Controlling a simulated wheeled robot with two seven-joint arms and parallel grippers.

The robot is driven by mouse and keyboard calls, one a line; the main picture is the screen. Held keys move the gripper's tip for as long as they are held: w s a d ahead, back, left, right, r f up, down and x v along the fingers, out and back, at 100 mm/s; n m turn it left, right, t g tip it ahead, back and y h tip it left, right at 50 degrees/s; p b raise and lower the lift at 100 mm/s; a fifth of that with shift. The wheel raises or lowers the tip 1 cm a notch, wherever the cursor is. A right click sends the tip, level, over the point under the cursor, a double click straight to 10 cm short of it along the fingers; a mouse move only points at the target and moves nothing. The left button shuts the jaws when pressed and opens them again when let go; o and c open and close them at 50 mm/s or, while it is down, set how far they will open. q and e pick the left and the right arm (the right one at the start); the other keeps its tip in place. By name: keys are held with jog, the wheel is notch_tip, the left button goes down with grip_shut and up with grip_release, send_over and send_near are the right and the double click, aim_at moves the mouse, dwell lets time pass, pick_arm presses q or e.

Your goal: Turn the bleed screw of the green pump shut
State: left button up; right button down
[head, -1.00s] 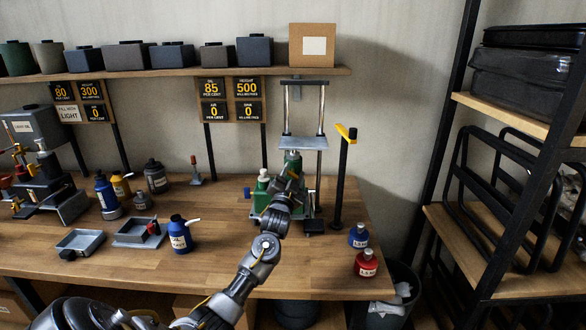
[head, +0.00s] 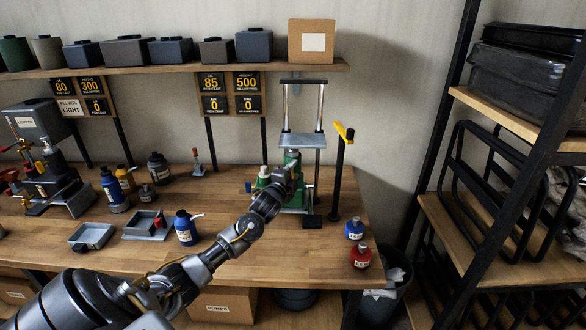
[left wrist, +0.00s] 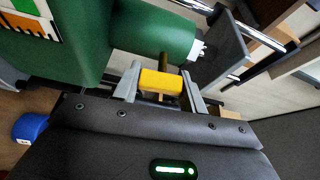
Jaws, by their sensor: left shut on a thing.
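The green pump (head: 262,182) stands at the right part of the workbench, under a metal press frame. In the left wrist view its green cylinder (left wrist: 160,38) fills the upper middle. The bleed screw (left wrist: 160,83) has a yellow head and a brass-coloured stem that meets the cylinder. My left gripper (left wrist: 161,88) is shut on the yellow head, one finger at each side. In the head view my left gripper (head: 283,181) is in front of the pump and hides part of it and the screw. My right gripper is not in view.
A black post with a yellow top (head: 345,133) stands right of the pump. A blue bottle (head: 354,229) and a red bottle (head: 360,256) stand near the right edge.

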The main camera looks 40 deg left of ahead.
pick_arm(q)
jog(key=shift+m, duration=0.5)
jog(key=shift+p, duration=0.3)
jog(key=o, duration=1)
jog(key=shift+s+d+f, duration=0.15)
jog(key=shift+s, duration=0.3)
jog(key=shift+b+v, duration=1.8)
jog(key=shift+v, duration=3.1)
